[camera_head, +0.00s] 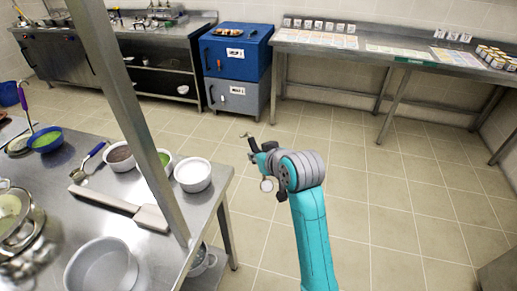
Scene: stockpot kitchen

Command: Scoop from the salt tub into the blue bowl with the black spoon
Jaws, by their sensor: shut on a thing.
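My gripper (251,143) is out over the open floor, to the right of the left table and apart from it. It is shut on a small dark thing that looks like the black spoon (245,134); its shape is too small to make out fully. A white tub with white contents (192,175), likely the salt tub, stands near the table's right edge, left of my gripper. A blue bowl (45,138) with green contents stands at the table's far left, with a purple-handled ladle rising beside it.
A grey post (130,100) crosses the view before the table. The floor (400,200) is clear.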

